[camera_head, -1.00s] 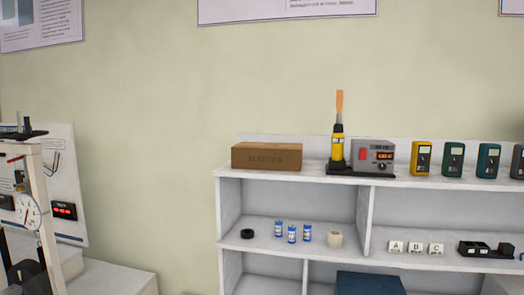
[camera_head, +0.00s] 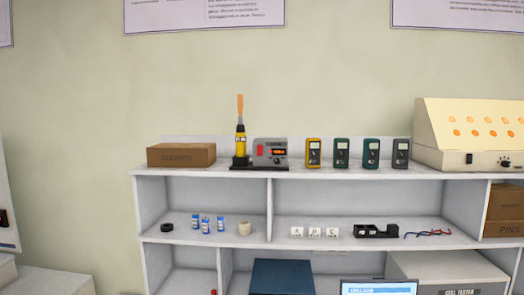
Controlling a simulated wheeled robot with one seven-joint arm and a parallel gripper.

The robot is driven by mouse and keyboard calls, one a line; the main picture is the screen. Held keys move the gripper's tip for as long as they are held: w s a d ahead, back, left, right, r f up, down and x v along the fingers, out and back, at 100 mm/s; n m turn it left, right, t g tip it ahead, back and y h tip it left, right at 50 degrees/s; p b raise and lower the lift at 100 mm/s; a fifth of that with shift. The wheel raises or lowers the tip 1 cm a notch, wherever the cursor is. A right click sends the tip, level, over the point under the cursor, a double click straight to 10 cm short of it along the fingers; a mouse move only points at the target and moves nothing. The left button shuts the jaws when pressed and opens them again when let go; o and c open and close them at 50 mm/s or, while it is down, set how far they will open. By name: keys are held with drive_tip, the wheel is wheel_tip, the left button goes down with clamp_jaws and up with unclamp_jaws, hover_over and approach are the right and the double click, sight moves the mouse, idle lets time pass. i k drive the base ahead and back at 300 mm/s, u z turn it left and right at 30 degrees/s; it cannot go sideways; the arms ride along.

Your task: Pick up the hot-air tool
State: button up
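The hot-air tool (camera_head: 240,142) stands upright on the top of the white shelf unit in the head view. It has a yellow and black body and an orange upper end pointing up. It sits on a dark base beside a grey control unit (camera_head: 271,152) with a red switch and a lit display. My gripper is not in view, and nothing of my arm shows.
A brown cardboard box (camera_head: 181,155) is left of the tool. Several handheld meters (camera_head: 341,152) stand to the right, then a beige panel (camera_head: 470,133) with orange dots. Small bottles (camera_head: 207,225), a tape roll (camera_head: 245,228) and lettered blocks (camera_head: 314,232) are on the shelf below.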

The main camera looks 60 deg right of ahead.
sight(241, 139)
drive_tip(key=z, duration=0.9)
